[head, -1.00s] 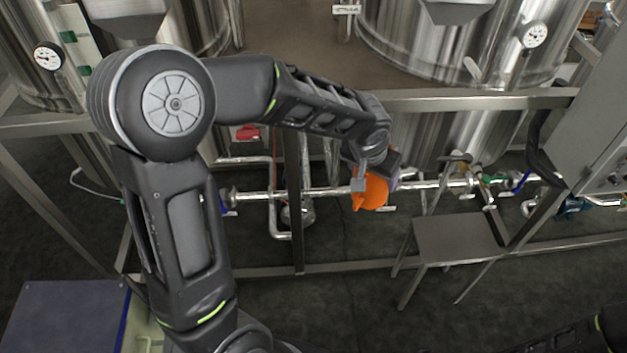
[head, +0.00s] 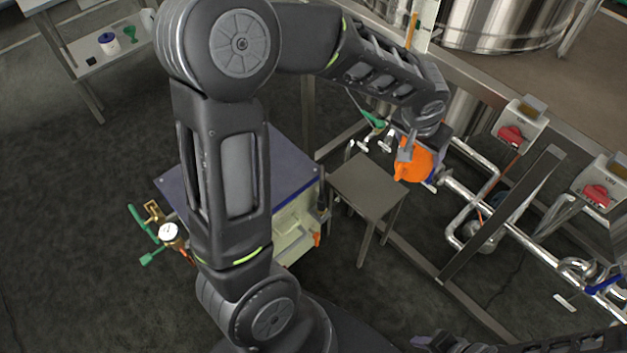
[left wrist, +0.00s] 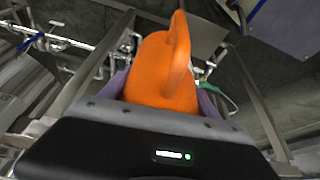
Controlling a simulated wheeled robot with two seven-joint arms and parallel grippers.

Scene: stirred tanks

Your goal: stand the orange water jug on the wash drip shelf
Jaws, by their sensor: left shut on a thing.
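The orange water jug (head: 416,166) hangs in my left gripper (head: 406,150) in the head view, clear of the floor. In the left wrist view the jug (left wrist: 160,75) fills the middle, its handle toward the camera, between the purple finger pads (left wrist: 208,103). My left gripper is shut on it. A small square steel stand (head: 366,186), possibly the wash drip shelf, is just left of the jug in the head view; its visible top is bare. The jug appears apart from it. Part of my right arm (head: 460,343) shows at the bottom edge; its jaws are not clear.
A blue-topped cabinet (head: 296,165) stands left of the steel stand, partly behind my left arm. Pipes and red-handled switch boxes (head: 512,135) line the frame at right. A steel bench (head: 85,62) with small containers is at upper left. Open floor lies at left.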

